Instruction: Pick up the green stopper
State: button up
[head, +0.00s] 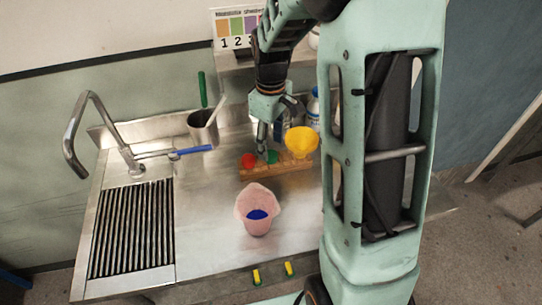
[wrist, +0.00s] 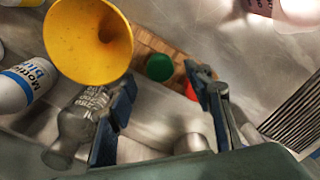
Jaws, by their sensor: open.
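The green stopper (head: 272,156) stands in a wooden rack (head: 262,174) on the steel counter. In the wrist view the green stopper (wrist: 159,67) appears between and just beyond my fingertips, not touching either. My gripper (head: 263,150) is open and points down at the rack, with nothing held. It also shows in the wrist view (wrist: 160,80), with its two blue fingers apart. A red stopper (head: 248,161) sits left of the green one; in the wrist view it is partly hidden behind the right finger.
A yellow funnel (head: 302,141) stands at the rack's right end, close to my gripper. A clear bottle (wrist: 78,130) and a white bottle (wrist: 25,85) are near the left finger. A pink jug (head: 257,199) stands in front. A metal cup (head: 203,127) and tap (head: 100,130) are left.

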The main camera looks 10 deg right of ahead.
jog(key=shift+f, duration=1.35)
jog(key=c, duration=1)
jog(key=shift+r, duration=0.1)
jog(key=shift+r+p, duration=0.7)
jog(key=shift+r, duration=0.15)
jog(key=s+a+r+p, duration=0.3)
jog(key=s+r+p, duration=0.3)
jog(key=s+r, duration=0.5)
jog(key=shift+s+a, duration=0.3)
jog(key=shift+s, duration=1)
jog(key=shift+r, duration=0.1)
jog(key=shift+r, duration=2.6)
